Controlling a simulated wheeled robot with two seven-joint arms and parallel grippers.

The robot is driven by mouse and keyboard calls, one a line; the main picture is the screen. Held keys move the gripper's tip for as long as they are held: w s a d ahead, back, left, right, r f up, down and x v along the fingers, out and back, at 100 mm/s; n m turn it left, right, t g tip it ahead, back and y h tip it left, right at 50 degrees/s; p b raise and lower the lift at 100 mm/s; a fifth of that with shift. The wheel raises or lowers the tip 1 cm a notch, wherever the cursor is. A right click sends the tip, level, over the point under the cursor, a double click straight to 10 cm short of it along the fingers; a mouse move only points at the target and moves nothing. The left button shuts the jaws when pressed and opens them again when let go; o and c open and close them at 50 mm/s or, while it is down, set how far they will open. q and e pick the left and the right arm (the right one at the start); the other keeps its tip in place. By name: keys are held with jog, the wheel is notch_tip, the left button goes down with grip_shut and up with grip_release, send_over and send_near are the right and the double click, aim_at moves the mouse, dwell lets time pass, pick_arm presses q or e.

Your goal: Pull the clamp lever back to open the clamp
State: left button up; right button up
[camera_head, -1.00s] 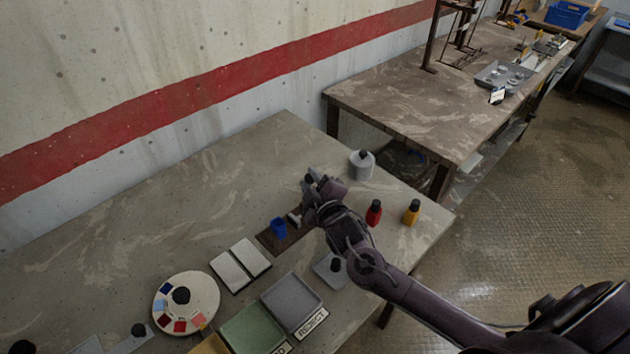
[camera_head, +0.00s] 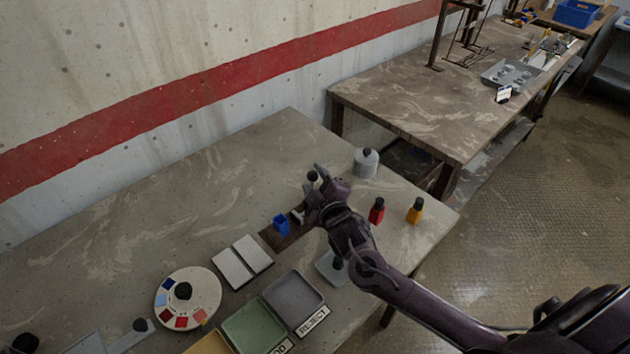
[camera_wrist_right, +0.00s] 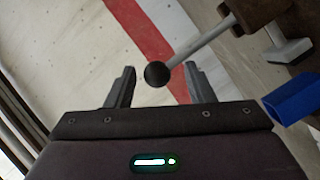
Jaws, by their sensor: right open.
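The clamp lever is a silver rod (camera_wrist_right: 203,42) with a black ball knob (camera_wrist_right: 157,74) in the right wrist view. The knob also shows in the head view (camera_head: 312,175). My right gripper (camera_wrist_right: 159,82) is open, its fingers on either side of the knob, apart from it. In the head view the right gripper (camera_head: 317,183) is above the brown clamp base (camera_head: 283,238), and the arm hides part of the clamp. A blue block (camera_head: 281,225) sits on the base; it also shows in the wrist view (camera_wrist_right: 295,98). My left gripper is not in view.
A grey lidded pot (camera_head: 366,164), a red bottle (camera_head: 377,211) and a yellow bottle (camera_head: 415,211) stand right of the arm. Two white pads (camera_head: 243,262), a round colour dial (camera_head: 188,297) and a reject tray (camera_head: 293,301) lie nearer. The table behind the clamp is clear.

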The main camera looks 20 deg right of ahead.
jog(key=shift+r, duration=0.1)
jog(key=shift+s+a, duration=0.1)
jog(key=shift+s, duration=0.05)
jog(key=s+b, duration=0.1)
jog(key=s, duration=0.6)
jog(key=shift+s+r+b, duration=0.2)
jog(key=shift+r+b, duration=0.2)
jog(key=shift+a, duration=0.1)
